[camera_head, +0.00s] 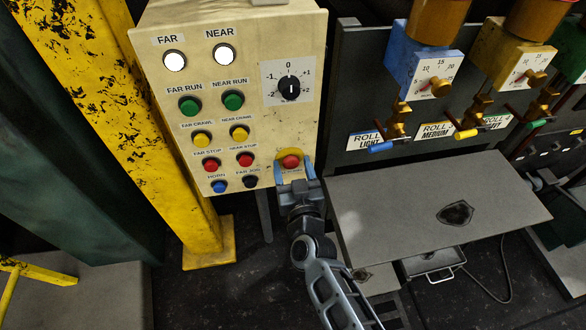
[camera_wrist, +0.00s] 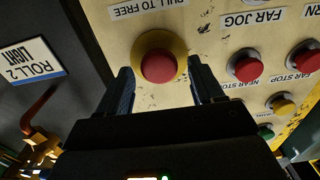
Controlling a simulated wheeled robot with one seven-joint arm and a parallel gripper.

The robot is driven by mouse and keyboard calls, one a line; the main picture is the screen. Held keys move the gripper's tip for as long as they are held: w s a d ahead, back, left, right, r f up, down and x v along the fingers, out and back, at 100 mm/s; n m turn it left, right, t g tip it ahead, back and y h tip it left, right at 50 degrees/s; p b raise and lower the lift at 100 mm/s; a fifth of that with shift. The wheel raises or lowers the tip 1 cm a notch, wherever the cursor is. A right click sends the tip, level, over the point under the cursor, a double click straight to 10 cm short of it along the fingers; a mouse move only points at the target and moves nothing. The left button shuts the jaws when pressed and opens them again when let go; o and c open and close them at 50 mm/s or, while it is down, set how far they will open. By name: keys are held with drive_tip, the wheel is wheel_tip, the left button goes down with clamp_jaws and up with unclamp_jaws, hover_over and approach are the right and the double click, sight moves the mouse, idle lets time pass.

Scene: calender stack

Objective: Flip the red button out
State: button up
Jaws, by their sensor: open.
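The red button (camera_head: 291,161) sits on a round yellow surround at the lower right of the cream control panel (camera_head: 262,125). In the wrist view the red button (camera_wrist: 158,66) is large and central, below an upside-down "PULL TO FREE" label (camera_wrist: 142,8). My gripper (camera_head: 295,173) is open at the panel, with one blue finger on each side of the button. In the wrist view the fingers also flank the button and its yellow surround. Whether they touch the button or the panel I cannot tell.
Close to the left are the red near stop button (camera_head: 245,159) and the black far jog button (camera_head: 250,181). A grey table (camera_head: 390,205) stands right of my arm. A yellow post (camera_head: 110,110) rises left of the panel. Valves with blue and yellow handles are at upper right.

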drive_tip(key=shift+c, duration=0.4)
clamp_jaws()
drive_tip(key=shift+p+v, duration=0.8)
drive_tip(key=shift+v, duration=0.2)
drive_tip(key=shift+f, duration=0.1)
drive_tip(key=shift+o, duration=0.4)
unclamp_jaws()
drive_tip(key=shift+s, duration=0.1)
drive_tip(key=p+v, duration=0.1)
drive_tip(key=v, duration=0.6)
drive_tip(key=shift+s, duration=0.4)
drive_tip(key=shift+d, duration=0.15)
